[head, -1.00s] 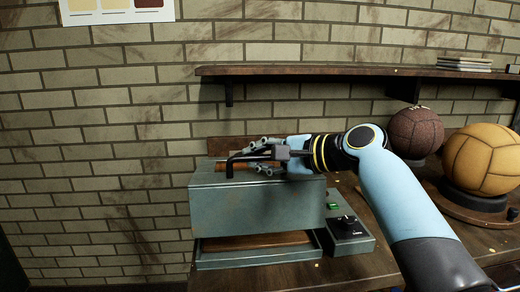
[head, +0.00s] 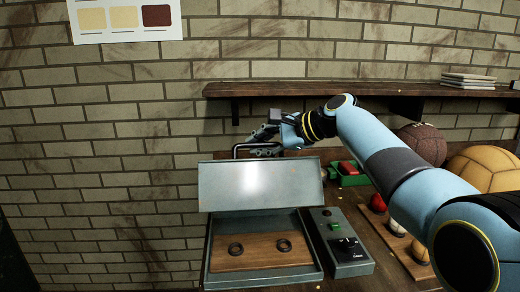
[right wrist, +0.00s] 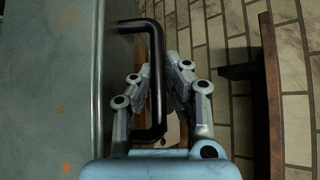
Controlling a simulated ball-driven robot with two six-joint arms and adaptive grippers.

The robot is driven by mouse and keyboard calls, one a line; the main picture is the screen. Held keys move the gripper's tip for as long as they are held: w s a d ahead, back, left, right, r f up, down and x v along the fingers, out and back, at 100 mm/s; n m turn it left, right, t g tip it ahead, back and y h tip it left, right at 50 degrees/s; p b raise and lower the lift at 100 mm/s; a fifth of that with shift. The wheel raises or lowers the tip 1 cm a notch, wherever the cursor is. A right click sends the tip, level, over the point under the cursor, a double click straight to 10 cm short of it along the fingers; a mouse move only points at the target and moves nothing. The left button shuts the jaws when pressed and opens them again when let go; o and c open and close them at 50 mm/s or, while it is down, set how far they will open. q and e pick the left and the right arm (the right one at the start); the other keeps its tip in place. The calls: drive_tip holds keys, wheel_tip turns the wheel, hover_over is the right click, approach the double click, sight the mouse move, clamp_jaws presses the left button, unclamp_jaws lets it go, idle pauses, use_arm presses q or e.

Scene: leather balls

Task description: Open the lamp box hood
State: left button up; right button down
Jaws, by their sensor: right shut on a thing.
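The lamp box (head: 310,262) stands on the wooden bench with its grey-green hood (head: 262,187) raised and tilted back. Inside its tray lies a wooden board (head: 262,258) with two dark rings on it. My right gripper (head: 265,143) is behind the hood's upper edge, shut on the black bar handle (head: 240,147). In the right wrist view the handle (right wrist: 155,80) runs between the fingers (right wrist: 158,105), with the hood's surface (right wrist: 50,90) at the left. My left gripper is not in view.
A control panel (head: 343,243) with a knob sits right of the tray. A green holder with a red item (head: 348,172), small balls on a rack (head: 396,227) and larger balls (head: 425,143) stand to the right. A wall shelf (head: 350,97) runs above my right arm.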

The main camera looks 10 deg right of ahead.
drive_tip(key=c, duration=1.6)
unclamp_jaws()
drive_tip(key=v, duration=1.2)
